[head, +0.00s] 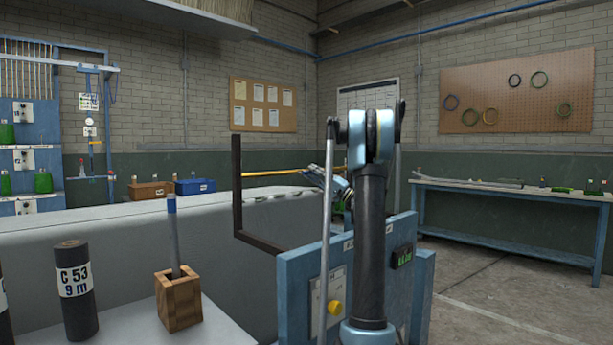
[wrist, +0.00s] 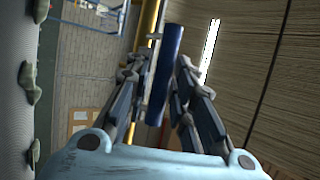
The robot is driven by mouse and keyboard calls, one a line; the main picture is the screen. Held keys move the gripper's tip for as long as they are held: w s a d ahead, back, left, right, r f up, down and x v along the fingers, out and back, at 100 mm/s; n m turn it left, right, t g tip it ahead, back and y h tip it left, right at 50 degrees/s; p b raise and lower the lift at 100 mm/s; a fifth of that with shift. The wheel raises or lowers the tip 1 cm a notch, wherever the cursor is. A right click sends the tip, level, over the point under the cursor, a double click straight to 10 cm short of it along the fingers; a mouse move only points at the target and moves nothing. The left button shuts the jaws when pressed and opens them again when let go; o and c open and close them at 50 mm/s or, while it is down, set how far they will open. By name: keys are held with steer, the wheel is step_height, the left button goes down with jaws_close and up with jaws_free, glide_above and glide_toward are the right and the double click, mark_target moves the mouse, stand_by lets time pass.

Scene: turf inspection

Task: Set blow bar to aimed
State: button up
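The yellow blow bar (head: 280,172) runs level above the grey block in the head view, its right end meeting my gripper (head: 328,180). In the wrist view its yellow length (wrist: 150,32) runs up on the left, and a blue cylinder (wrist: 167,75), seemingly its grip, stands slightly tilted between the fingers. My gripper (wrist: 163,75) has one finger on each side of the blue cylinder, with little room beside it. Whether both fingers press on it I cannot tell. In the head view my arm hides part of this area.
A dark L-shaped frame (head: 238,190) rises left of the bar. A blue panel (head: 335,270) with a yellow knob and a small display stands close in front. A wooden holder (head: 178,302) with a rod and a dark labelled cylinder (head: 75,290) stand at left. Open floor lies right.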

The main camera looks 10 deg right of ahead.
steer(key=s+d, duration=0.5)
steer(key=d, duration=0.6)
steer(key=shift+s+d+f, duration=0.15)
steer(key=shift+s+d, duration=0.05)
steer(key=shift+s, duration=0.15)
